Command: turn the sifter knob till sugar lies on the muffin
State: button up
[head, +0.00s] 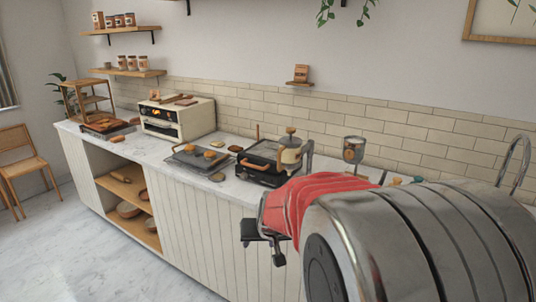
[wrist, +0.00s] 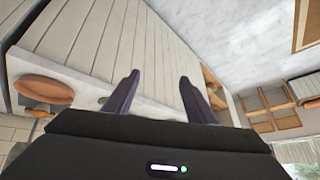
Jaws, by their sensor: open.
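My gripper (head: 264,243) hangs in front of the cabinet, below the counter's front edge in the head view. In the wrist view my gripper (wrist: 158,90) has its two dark fingers apart with nothing between them. Small orange-brown baked pieces, perhaps muffins (head: 210,154), lie on a dark tray (head: 178,164) on the counter. A pale vessel with a dark knob on top (head: 291,150) stands at the black appliance. A clear-sided canister (head: 353,150) stands further right. I cannot tell which of these is the sifter, and no sugar can be made out.
The white-panelled cabinet (head: 190,232) has an open shelf bay (head: 125,188) at left. A cream oven (head: 177,118) and wooden rack stand at the back left. My arm covers the counter's right part. A terracotta dish (wrist: 43,88) shows in the wrist view.

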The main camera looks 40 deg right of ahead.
jog(key=w+d+f+m+t+h, duration=0.15)
jog(key=w+d, duration=0.35)
jog(key=d, duration=0.6)
jog(key=m+g+h, duration=0.1)
jog(key=m+h, duration=0.3)
jog(key=h, duration=0.9)
send_near(349, 156)
jog(key=v, duration=0.5)
jog(key=shift+x, duration=6.9)
jog(key=shift+c, duration=0.2)
